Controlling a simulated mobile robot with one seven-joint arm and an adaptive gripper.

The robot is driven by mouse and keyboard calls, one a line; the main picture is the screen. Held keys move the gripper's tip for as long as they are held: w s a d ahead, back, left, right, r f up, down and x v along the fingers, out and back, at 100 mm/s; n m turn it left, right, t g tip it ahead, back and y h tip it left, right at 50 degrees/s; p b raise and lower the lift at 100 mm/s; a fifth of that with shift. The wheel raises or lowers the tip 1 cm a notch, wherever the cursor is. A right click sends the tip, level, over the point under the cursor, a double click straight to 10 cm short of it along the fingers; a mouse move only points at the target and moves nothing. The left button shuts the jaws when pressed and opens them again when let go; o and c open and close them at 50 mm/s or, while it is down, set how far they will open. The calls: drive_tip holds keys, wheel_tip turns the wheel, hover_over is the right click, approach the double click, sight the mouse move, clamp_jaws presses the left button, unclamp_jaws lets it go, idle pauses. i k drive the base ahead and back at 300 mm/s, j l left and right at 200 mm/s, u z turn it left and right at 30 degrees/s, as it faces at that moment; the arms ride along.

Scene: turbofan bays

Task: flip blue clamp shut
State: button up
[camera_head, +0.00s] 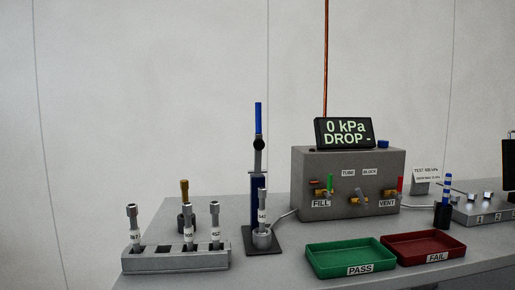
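The blue clamp stands on a dark base plate in the middle of the table. Its blue handle (258,117) points straight up, with a dark round pivot (258,144) below it and a dark blue column (257,190) beneath. A silver fitting (262,216) with a white number label stands upright in a round grey cup (262,239) at the front of the clamp. Whether the clamp touches the fitting's top is too small to tell. My gripper is not in view.
A grey rack (175,261) with several labelled fittings stands left of the clamp. A grey test box (345,160) with valves and a display (344,132) reading "0 kPa DROP" stands to the right. Green (325,262) and red (418,257) trays lie at the front right.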

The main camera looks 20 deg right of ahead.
sight(258, 137)
drive_tip(key=z, duration=1.35)
drive_tip(key=j+z, duration=0.45)
drive_tip(key=k+j+z, duration=0.1)
drive_tip(key=j+z, duration=0.25)
drive_tip(key=z, duration=0.15)
drive_tip(key=k+j+z, duration=0.25)
drive_tip(key=j+z, duration=0.2)
drive_tip(key=k+j+z, duration=0.25)
drive_tip(key=z, duration=0.25)
drive_tip(key=k+j+z, duration=0.25)
drive_tip(key=z, duration=0.2)
drive_tip(key=k+z, duration=0.45)
drive_tip(key=k+j+z, duration=0.15)
drive_tip(key=k+z, duration=0.75)
drive_tip(key=k+j+u, duration=0.4)
drive_tip(key=k+j, duration=0.25)
drive_tip(key=k+j+u, duration=0.45)
drive_tip(key=j+u, duration=0.2)
drive_tip(key=k+j+u, duration=0.15)
drive_tip(key=j+u, duration=0.15)
drive_tip(key=k+j+u, duration=0.1)
drive_tip(key=j+u, duration=0.2)
drive_tip(key=j, duration=0.15)
